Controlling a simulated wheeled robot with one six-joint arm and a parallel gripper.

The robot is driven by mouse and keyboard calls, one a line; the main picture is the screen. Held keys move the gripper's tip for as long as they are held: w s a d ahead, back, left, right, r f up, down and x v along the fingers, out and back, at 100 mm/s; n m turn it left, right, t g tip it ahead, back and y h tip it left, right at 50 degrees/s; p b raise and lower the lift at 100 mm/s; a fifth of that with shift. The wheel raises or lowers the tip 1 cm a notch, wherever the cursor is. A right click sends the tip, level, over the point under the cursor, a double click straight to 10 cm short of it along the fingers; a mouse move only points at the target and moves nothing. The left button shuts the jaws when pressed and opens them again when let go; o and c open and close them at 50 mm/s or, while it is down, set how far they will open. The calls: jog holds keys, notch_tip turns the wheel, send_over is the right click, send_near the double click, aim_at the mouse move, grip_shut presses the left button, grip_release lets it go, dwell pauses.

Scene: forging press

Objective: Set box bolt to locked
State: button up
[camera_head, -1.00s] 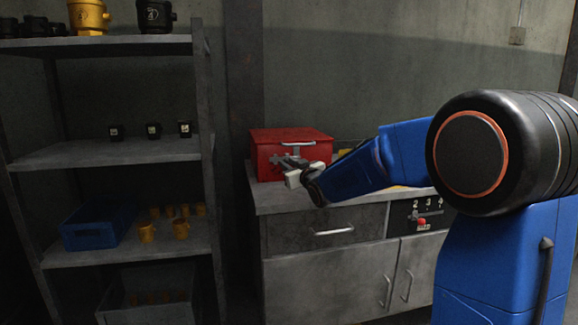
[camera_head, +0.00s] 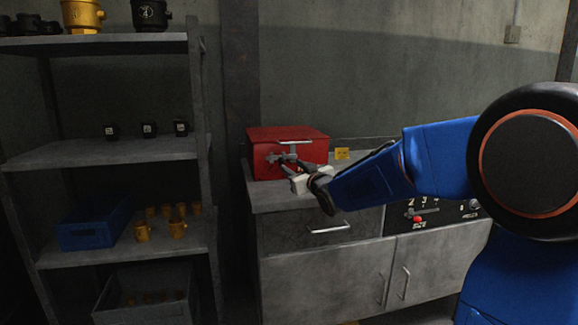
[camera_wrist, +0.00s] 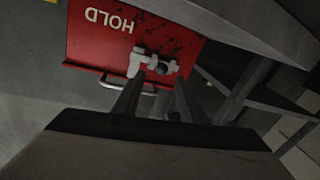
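The red box (camera_head: 262,137) sits on the grey cabinet top in the head view. The box bolt (camera_head: 282,156) is a grey metal fitting on the box front, partly behind my gripper. In the wrist view the bolt (camera_wrist: 143,60) shows a pale bracket and a dark knob. My gripper (camera_head: 287,164) is open, its two dark fingers pointing at the bolt. In the wrist view the gripper (camera_wrist: 160,84) has its fingertips apart, close to the knob; contact cannot be told.
The grey cabinet (camera_head: 320,270) has a drawer, doors and a numbered panel (camera_head: 425,212) with a red knob. A yellow tag (camera_head: 342,154) is right of the box. A shelf rack (camera_head: 110,150) with pots, black blocks and a blue bin (camera_head: 92,226) stands left.

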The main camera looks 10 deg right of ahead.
jog(key=s+d, duration=0.2)
jog(key=s, duration=0.9)
jog(key=shift+d, duration=0.15)
jog(key=s+d+f+m+g+h, duration=0.25)
jog(key=s+f, duration=0.25)
jog(key=s, duration=0.3)
jog(key=s+d+f+m+g+h, duration=0.1)
jog(key=s+d+f+g+h, duration=0.2)
jog(key=s, duration=0.4)
jog(key=s+a+f+g+y, duration=0.1)
jog(key=s+f+g, duration=0.2)
jog(key=s, duration=0.8)
jog(key=s+a+f+g+y, duration=0.1)
jog(key=s+f+g, duration=0.3)
jog(key=s+f, duration=0.4)
jog(key=s+m, duration=0.1)
jog(key=s, duration=0.3)
jog(key=shift+a, duration=0.3)
